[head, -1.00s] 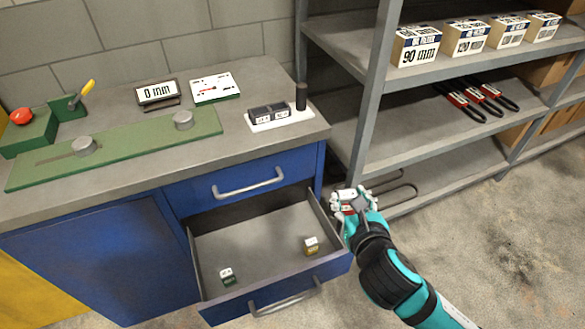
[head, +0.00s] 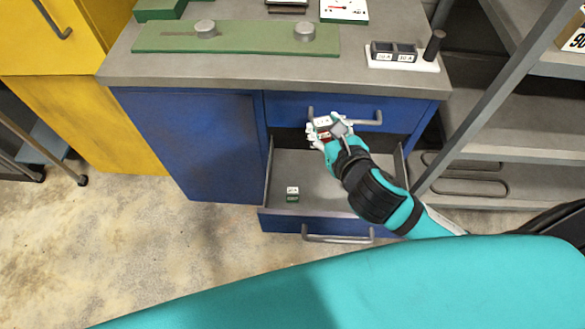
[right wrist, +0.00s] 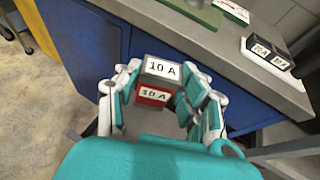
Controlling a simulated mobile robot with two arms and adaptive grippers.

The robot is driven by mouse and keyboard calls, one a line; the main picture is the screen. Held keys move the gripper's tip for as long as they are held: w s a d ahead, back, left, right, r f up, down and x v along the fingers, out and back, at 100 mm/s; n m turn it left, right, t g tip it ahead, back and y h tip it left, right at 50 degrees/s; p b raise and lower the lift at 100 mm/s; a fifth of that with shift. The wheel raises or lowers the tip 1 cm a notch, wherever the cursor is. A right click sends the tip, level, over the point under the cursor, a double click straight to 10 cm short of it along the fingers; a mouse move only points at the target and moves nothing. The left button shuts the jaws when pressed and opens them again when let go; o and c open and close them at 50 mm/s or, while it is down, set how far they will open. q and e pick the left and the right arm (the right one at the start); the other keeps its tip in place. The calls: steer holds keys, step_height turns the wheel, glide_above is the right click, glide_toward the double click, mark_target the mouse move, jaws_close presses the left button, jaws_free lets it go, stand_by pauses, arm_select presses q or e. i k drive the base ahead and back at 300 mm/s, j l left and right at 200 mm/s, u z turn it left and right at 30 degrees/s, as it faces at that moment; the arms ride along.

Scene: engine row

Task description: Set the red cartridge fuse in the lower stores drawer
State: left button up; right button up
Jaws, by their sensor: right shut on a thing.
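The arm hides the drawer's right part. My left gripper is not in view.
The shut upper drawer handle (head: 370,119) is just behind my right gripper. The bench top (head: 250,70) overhangs above, with a white fuse holder (head: 402,62) at its right. Grey shelving (head: 490,120) stands close on the right.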

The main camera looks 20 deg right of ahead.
mark_target(325, 204)
steer(key=l+u, duration=0.2)
steer(key=l, duration=0.2)
steer(key=k+l+u, duration=0.1)
steer(key=l+u, duration=0.15)
steer(key=l, duration=0.15)
steer(key=l+u, duration=0.2)
steer(key=l, duration=0.2)
steer(key=k+l+u, duration=0.45)
steer(key=l, duration=0.25)
steer(key=k+l, duration=0.1)
steer(key=l, duration=0.25)
steer(key=k+l, duration=0.1)
steer(key=l, duration=0.25)
